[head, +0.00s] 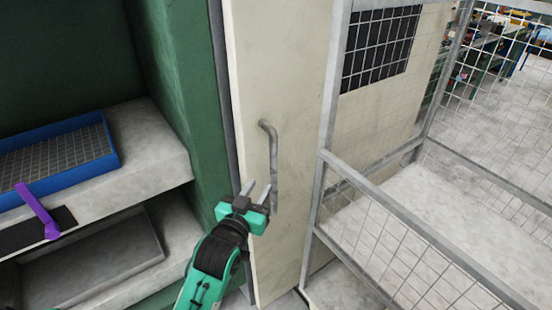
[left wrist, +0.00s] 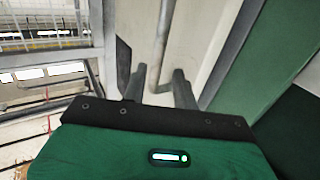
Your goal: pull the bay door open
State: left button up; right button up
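The bay door (head: 285,75) is a tall cream panel beside a green frame, and it looks shut. A grey vertical bar handle (head: 273,160) with bent ends is fixed to it. My left gripper (head: 258,188) is open and empty near the handle's lower part, in front of the door. In the left wrist view the handle (left wrist: 164,45) appears between the two spread fingers (left wrist: 159,76), with its lower bend visible between them. I cannot tell how deep the bar sits between the fingers, and neither finger clearly touches it. My right gripper is not in view.
A wire-mesh cage (head: 385,205) with grey posts stands close at the right of the handle. At the left, a green machine (head: 190,80) has a pale ledge with a blue tray (head: 112,160) and a purple lever (head: 36,208). Pale floor shows beyond the cage.

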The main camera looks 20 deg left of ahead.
aim_at(272, 167)
pick_arm(q)
jog(key=w+p, duration=0.1)
jog(key=w, duration=0.3)
jog(key=w+p, duration=0.1)
jog(key=w, duration=0.3)
jog(key=w+d+p, duration=0.1)
jog(key=w, duration=0.3)
jog(key=shift+w, duration=0.35)
grip_shut()
